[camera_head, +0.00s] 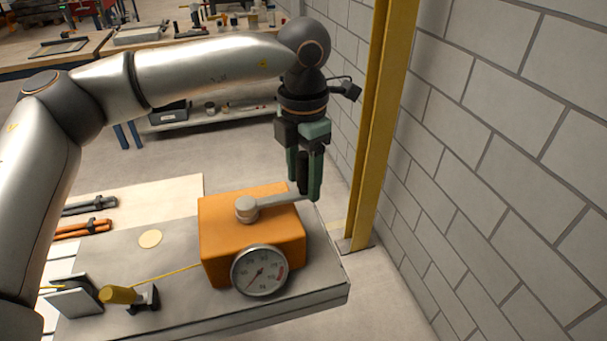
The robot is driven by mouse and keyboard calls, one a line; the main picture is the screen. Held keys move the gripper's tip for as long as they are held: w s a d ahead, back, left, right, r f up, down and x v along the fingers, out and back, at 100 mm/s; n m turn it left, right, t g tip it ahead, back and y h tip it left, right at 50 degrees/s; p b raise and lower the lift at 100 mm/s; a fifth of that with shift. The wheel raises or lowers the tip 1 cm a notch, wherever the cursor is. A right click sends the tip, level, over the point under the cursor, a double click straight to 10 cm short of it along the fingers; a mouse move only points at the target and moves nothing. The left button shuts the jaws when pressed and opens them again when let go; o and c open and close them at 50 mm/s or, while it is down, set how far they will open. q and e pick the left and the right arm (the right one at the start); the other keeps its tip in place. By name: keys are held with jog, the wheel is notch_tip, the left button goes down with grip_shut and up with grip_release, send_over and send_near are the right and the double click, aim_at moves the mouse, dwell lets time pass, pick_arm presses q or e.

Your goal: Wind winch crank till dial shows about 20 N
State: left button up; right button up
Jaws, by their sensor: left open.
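An orange winch box (222,232) stands on a grey platform (185,300). Its grey crank arm (280,201) runs from a round hub on top towards the right. A round dial (260,271) is on the box's front; its dark needle points to the lower left, and a red band is at the right. The numbers are too small to read surely. My left gripper (304,188) points down at the crank's outer end, open, with a dark upright piece, seemingly the crank's knob, between its fingers. I cannot tell whether they touch it. My right gripper is not in view.
A yellow line (165,273) runs left from the box to a post with a yellow top (118,294). A yellow steel column (379,130) and a block wall (510,150) stand close on the right. Pliers-like tools (85,228) lie at left.

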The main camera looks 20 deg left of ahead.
pick_arm(q)
grip_shut()
jog(key=shift+r, duration=0.1)
dwell(1.2)
